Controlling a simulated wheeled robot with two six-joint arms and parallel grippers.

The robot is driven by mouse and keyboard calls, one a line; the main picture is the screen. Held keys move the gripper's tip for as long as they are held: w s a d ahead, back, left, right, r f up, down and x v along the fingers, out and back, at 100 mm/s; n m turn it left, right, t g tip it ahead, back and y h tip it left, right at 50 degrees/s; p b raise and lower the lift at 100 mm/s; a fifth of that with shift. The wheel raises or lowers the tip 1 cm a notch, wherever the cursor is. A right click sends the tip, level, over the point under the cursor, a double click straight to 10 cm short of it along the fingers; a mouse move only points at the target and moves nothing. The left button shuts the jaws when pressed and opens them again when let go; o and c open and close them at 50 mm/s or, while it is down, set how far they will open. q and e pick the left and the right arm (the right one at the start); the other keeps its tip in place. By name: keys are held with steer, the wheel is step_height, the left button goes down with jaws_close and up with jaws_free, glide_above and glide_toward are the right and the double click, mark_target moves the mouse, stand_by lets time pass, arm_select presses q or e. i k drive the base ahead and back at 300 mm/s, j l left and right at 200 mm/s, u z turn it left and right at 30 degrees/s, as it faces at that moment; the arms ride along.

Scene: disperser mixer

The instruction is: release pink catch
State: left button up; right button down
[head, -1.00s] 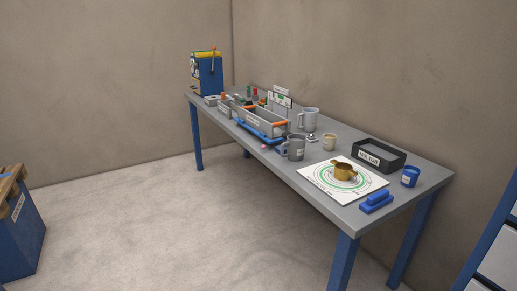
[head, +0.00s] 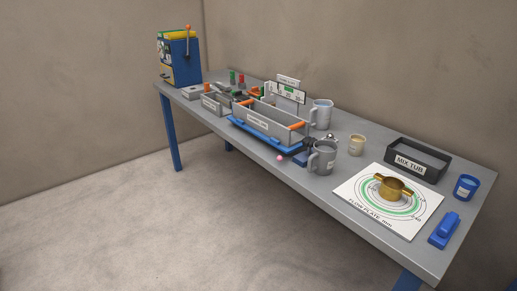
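A small pink knob (head: 281,158), likely the pink catch, shows at the front edge of the table in the head view. It sits just below the right end of a blue tray-like base (head: 262,137). A grey bin (head: 268,121) with orange end pieces rests on that base. At this size I cannot tell whether the catch is fastened. Neither of my grippers is in view.
On the grey table (head: 330,190), a grey mug (head: 322,158) stands right of the catch. Further right are a flow plate (head: 365,212) with a brass cup (head: 391,187), and a black mix tub (head: 418,160). A blue machine (head: 180,60) stands at the far left end. The floor in front is clear.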

mark_target(280, 158)
steer(key=i+j, duration=0.45)
steer(key=i+j+z, duration=0.15)
steer(key=i+j, duration=0.35)
steer(key=k+j, duration=0.05)
steer(key=j, duration=0.05)
